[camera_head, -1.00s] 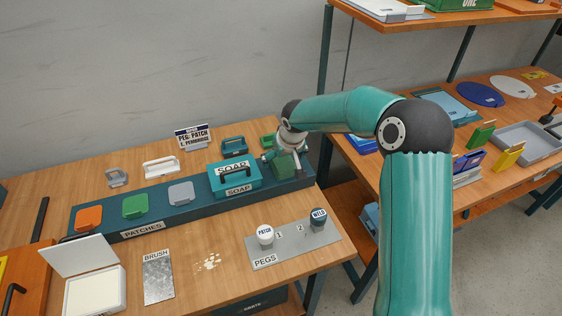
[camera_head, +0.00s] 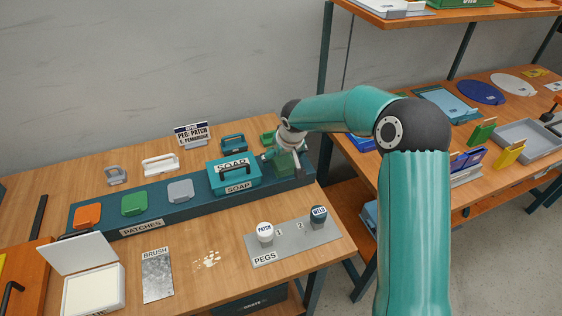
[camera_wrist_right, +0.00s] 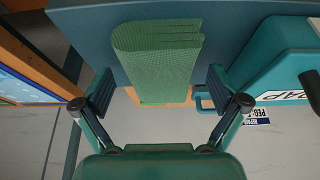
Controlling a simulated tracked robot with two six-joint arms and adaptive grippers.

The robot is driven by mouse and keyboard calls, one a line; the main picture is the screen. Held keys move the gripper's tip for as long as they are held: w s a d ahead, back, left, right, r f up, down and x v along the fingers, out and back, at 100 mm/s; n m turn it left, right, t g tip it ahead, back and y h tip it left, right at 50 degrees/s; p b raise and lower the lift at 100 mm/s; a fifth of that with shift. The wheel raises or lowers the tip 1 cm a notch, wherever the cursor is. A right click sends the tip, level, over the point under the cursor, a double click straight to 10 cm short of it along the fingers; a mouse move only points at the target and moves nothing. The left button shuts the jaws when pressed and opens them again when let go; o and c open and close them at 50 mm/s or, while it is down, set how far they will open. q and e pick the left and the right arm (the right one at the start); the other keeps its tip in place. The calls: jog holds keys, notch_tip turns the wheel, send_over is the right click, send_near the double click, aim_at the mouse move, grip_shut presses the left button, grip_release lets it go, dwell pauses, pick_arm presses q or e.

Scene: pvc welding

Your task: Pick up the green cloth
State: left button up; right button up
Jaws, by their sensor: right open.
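The green cloth (camera_head: 286,164) is a folded block standing at the right end of the dark blue rack (camera_head: 305,177), right of the teal soap box (camera_head: 235,178). In the right wrist view the cloth (camera_wrist_right: 158,58) shows its folded layers and lies between the two fingers. My right gripper (camera_wrist_right: 160,82) is open, with one finger on each side of the cloth and a visible gap on both sides. In the head view my right gripper (camera_head: 282,154) is at the cloth and partly hides it. My left gripper is not in view.
The soap box (camera_wrist_right: 285,75) stands close beside one finger in the wrist view. Orange, green and grey patches lie along the rack's left part. A grey peg plate (camera_head: 290,243) with two pegs is in front. A second table (camera_head: 480,185) stands right.

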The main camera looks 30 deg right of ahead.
jog(key=shift+c, duration=0.3)
jog(key=c, duration=1.2)
jog(key=shift+o, duration=0.2)
jog(key=shift+r+p, duration=0.3)
jog(key=shift+p, duration=0.2)
notch_tip(320, 180, up, 20)
